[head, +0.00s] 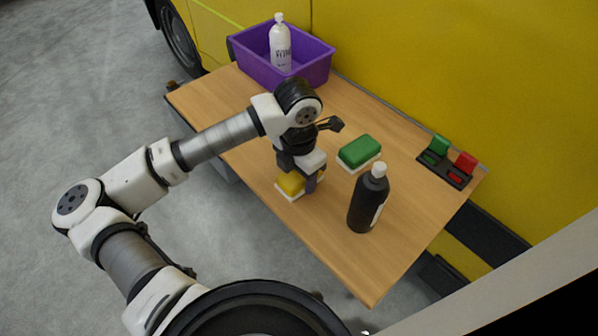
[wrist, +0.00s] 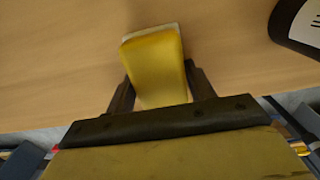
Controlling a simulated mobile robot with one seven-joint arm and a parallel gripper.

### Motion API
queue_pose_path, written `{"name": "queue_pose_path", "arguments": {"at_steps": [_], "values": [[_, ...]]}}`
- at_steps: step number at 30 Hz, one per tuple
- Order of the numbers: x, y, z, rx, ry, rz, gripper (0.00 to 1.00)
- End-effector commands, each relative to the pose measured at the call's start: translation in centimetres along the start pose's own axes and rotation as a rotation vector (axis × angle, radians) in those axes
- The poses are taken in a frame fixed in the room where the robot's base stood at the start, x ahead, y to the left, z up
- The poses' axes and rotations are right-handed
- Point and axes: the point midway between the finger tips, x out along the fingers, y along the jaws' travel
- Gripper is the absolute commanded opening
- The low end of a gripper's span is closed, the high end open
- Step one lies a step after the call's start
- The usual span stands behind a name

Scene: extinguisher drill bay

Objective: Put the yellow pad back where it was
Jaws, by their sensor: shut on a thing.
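The yellow pad (head: 289,184), a yellow block with a white underside, is near the table's front edge in the head view. My gripper (head: 302,181) points down over it and is shut on it, hiding part of it. In the wrist view the yellow pad (wrist: 154,62) sits between the two dark fingers of my gripper (wrist: 160,84), one on each side. I cannot tell whether the pad touches the table or is just above it.
A green pad (head: 360,151) lies behind and right of the yellow one. A dark bottle (head: 365,205) stands close on the right. A purple bin (head: 311,68) holds a white bottle (head: 280,48). A black holder (head: 445,171) with green and red parts is at far right of the wooden table (head: 400,235).

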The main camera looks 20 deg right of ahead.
Motion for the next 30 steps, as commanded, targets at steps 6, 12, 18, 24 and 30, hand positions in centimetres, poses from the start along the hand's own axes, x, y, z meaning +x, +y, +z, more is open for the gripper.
{"name": "queue_pose_path", "arguments": {"at_steps": [6,12,18,24,30], "values": [[0.2,0.0,0.0,0.0,0.0,0.001,0.61],[0.2,0.0,0.0,0.0,0.0,0.0,0.75],[0.1,0.0,0.0,0.0,0.0,0.0,0.75],[-1.4,0.1,0.0,0.0,-0.001,0.004,0.75],[-5.8,0.1,0.0,0.0,-0.001,0.006,0.75]]}}
